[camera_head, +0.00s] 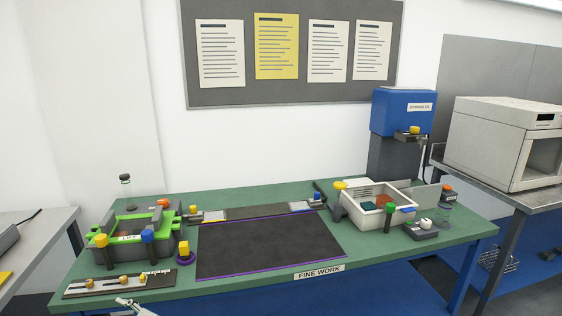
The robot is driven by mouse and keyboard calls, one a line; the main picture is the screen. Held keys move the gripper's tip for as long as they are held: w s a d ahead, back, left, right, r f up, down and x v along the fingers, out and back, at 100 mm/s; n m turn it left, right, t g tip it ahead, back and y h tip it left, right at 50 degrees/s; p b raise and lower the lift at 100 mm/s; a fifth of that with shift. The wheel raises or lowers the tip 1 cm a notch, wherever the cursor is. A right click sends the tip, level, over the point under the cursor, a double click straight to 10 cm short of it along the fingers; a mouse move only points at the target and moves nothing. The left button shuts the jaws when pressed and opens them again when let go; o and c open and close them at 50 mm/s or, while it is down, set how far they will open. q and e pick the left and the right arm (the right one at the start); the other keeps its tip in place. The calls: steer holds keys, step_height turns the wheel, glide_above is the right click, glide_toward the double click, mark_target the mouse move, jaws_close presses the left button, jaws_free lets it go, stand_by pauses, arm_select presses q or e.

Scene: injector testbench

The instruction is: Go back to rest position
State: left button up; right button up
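A small grey-white part of my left gripper (135,307) shows at the bottom edge, left of centre, in front of the green workbench (400,262). Most of it is cut off by the frame, so I cannot tell whether it is open or shut. I see nothing held in the part that shows. My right gripper is not in view.
A bright green and grey fixture (125,254) stands at the bench's left, behind a rack strip (115,287). A dark mat (268,244) lies clear in the middle. A white bin (352,208) and blue machine (402,112) stand right. An oven-like box (490,150) is beyond.

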arm_select(q)
steer(key=s+f+n+h, duration=0.2)
steer(key=s+f+n, duration=0.1)
steer(key=s, duration=0.4)
steer(key=s+f+n+h, duration=0.2)
steer(key=s+f+n, duration=0.15)
steer(key=s, duration=0.35)
steer(key=s+d+r+n+h, duration=0.1)
steer(key=s+d+n+h, duration=0.4)
steer(key=s, duration=0.4)
steer(key=w+d+f+n+t+h, duration=0.1)
steer(key=d+f+h, duration=0.6)
steer(key=d+f, duration=0.7)
steer(key=shift+w+d+n+t, duration=0.35)
steer(key=shift+d+n+t, duration=0.4)
steer(key=shift+d+t, duration=0.4)
steer(key=shift+a+r, duration=0.1)
